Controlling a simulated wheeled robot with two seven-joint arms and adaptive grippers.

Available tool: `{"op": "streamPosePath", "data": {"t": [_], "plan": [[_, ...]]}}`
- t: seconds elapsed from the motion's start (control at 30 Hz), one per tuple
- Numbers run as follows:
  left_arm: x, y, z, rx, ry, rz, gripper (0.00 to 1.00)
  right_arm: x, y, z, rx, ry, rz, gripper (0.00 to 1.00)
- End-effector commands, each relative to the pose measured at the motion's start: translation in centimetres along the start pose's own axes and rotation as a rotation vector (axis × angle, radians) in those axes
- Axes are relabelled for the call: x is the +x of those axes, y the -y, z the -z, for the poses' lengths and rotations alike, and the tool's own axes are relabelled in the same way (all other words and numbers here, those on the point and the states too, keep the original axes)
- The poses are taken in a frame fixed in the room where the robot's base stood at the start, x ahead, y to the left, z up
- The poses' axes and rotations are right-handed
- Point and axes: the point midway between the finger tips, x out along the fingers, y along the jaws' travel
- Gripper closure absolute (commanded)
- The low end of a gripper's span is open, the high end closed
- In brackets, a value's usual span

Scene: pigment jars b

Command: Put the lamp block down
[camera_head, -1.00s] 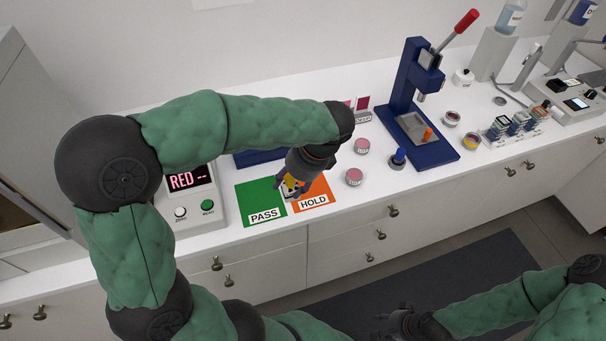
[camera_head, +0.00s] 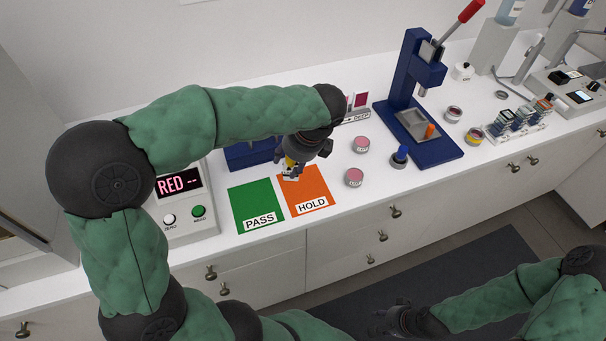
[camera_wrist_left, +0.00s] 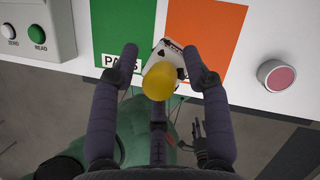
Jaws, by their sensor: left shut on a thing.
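The lamp block, a pale block with dark marks and a yellow dome, is in my left gripper (camera_head: 292,168). In the wrist view the yellow dome (camera_wrist_left: 157,84) and pale block (camera_wrist_left: 166,60) sit between the fingers (camera_wrist_left: 163,56). The block overlaps the border between the green PASS mat (camera_head: 257,203) and the orange HOLD mat (camera_head: 312,186), by the HOLD mat's back left part in the head view. I cannot tell whether it touches the surface. My right gripper (camera_head: 388,322) is low, in front of the counter; its jaws are unclear.
A display box reading RED (camera_head: 180,184) stands left of the mats. Pink-topped jars (camera_head: 354,177) and a blue lever press (camera_head: 415,95) stand to the right. A dark blue rack (camera_head: 248,155) is partly hidden behind my left arm.

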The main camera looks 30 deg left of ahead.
Motion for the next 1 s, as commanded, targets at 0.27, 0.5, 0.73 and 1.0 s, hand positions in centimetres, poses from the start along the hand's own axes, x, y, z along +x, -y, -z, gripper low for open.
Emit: {"op": "streamPosePath", "data": {"t": [0.27, 0.5, 0.73, 1.0], "plan": [[4.0, 3.4, 1.8, 0.0, 0.0, -0.003, 1.0, 1.8, -0.7, 0.1, 0.0, 0.0, 0.0, 0.6], [4.8, 4.2, 2.2, -0.001, 0.0, -0.002, 1.0, 2.1, -0.8, 0.1, 0.0, 0.0, 0.0, 0.6], [7.6, 4.8, 3.3, 0.0, 0.0, -0.003, 1.0, 3.9, -1.4, 0.1, 0.0, 0.0, 0.0, 0.6], [8.1, 4.8, 3.5, -0.001, 0.0, -0.001, 1.0, 4.1, -1.4, 0.1, 0.0, 0.0, 0.0, 0.6]]}}
